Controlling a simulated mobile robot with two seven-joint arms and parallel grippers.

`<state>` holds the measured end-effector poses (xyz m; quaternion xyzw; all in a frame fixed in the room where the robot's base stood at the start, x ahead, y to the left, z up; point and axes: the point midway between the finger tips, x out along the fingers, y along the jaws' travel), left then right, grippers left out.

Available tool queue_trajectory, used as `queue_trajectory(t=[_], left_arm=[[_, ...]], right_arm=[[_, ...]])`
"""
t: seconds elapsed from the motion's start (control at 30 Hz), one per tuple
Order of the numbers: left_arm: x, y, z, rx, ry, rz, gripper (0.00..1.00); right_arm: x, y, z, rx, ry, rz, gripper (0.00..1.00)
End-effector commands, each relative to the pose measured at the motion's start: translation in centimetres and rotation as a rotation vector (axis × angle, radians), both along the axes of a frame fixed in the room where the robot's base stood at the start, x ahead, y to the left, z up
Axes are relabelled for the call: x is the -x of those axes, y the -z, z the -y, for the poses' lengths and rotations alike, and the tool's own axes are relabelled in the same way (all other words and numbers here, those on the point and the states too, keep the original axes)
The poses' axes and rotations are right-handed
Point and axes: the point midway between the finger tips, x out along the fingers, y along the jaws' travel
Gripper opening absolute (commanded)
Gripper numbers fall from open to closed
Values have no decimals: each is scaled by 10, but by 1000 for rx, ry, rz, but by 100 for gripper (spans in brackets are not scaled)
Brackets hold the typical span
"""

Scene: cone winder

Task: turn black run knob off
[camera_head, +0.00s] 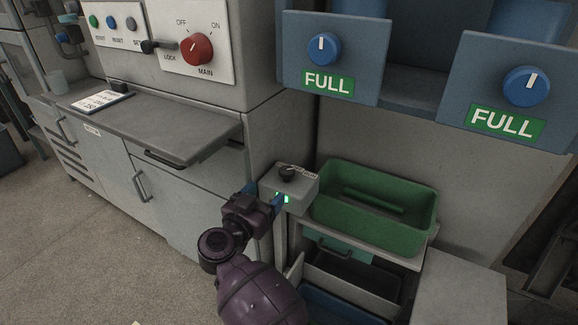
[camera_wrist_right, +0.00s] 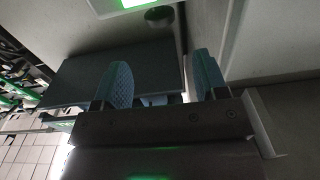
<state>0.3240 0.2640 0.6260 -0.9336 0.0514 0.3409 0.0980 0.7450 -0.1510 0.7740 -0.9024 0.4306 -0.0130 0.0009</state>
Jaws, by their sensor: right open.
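The black run knob (camera_head: 288,172) sits on top of a small grey box (camera_head: 302,186) with a lit green indicator on its front. A pale label lies beside the knob, too small to read. My right gripper (camera_head: 264,195) is in front of the box, low and to the left of the knob, with its blue fingers apart and nothing seen between them. In the right wrist view the two ribbed fingers of my right gripper (camera_wrist_right: 162,82) stand apart, and a green glow shows at the top edge. I cannot tell whether the fingers touch the box. My left gripper is not in view.
A green tray (camera_head: 420,230) stands right beside the box on a shelf unit. The grey cabinet with a worktop (camera_head: 190,140) is at the left. A panel with a red main knob (camera_head: 197,49) and blue knobs (camera_head: 324,49) marked FULL are above.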

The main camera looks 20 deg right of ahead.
Motion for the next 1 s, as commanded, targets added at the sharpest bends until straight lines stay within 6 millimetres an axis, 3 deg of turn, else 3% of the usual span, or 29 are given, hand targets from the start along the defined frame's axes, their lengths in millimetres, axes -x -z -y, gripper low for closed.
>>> queue_trajectory(t=[0.17,0.43,0.7,1.0], left_arm=[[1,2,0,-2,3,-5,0],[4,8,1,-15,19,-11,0],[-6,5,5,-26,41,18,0],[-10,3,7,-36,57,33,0]], right_arm=[[-5,2,1,-11,21,-30,66],[-28,6,32,-8,21,-30,66],[-55,5,65,-9,19,-30,66],[-68,1,82,-9,19,-26,66]])
